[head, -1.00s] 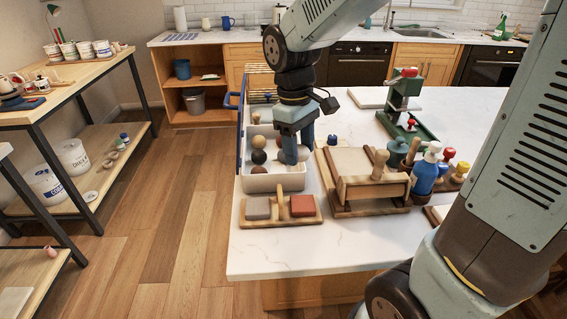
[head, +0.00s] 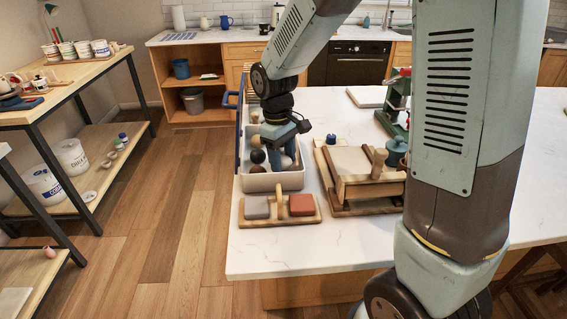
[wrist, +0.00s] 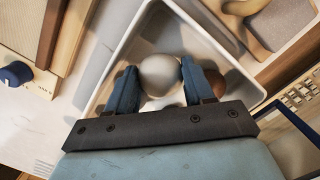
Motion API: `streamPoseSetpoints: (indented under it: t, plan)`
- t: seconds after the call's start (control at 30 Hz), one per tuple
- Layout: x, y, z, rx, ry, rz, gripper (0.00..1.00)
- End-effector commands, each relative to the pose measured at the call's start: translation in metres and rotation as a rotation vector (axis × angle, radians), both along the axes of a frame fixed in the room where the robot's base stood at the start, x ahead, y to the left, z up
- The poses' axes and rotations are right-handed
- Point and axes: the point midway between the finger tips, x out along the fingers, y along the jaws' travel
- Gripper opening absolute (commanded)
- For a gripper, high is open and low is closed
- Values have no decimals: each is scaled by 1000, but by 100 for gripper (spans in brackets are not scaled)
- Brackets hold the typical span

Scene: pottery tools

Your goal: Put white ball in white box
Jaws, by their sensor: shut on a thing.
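My gripper (head: 280,162) points down into the white box (head: 290,182) on the counter. In the wrist view, its two blue fingers are shut on the white ball (wrist: 160,74), one on each side. The white box's pale wall (wrist: 118,52) surrounds the fingers and ball there. In the head view the ball is hidden by the fingers. I cannot tell whether the ball touches the box floor. A dark ball (head: 257,156) and a brown ball (head: 257,169) are in the box left of my fingers.
A wooden holder (head: 279,220) with a grey and a red block stands in front of the box. A wooden press (head: 362,188) stands to the right. The counter's front strip is clear.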

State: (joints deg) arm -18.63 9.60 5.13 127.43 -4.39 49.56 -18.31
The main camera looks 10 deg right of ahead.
Motion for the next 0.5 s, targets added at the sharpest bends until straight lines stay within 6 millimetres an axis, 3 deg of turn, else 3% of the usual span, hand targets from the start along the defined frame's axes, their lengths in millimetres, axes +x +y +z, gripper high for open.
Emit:
streamPoseSetpoints:
  t: [0.13,0.5]
  plan:
    - [-1,0,-18,-1,2,0,21]
    - [0,-1,-22,0,0,-1,21]
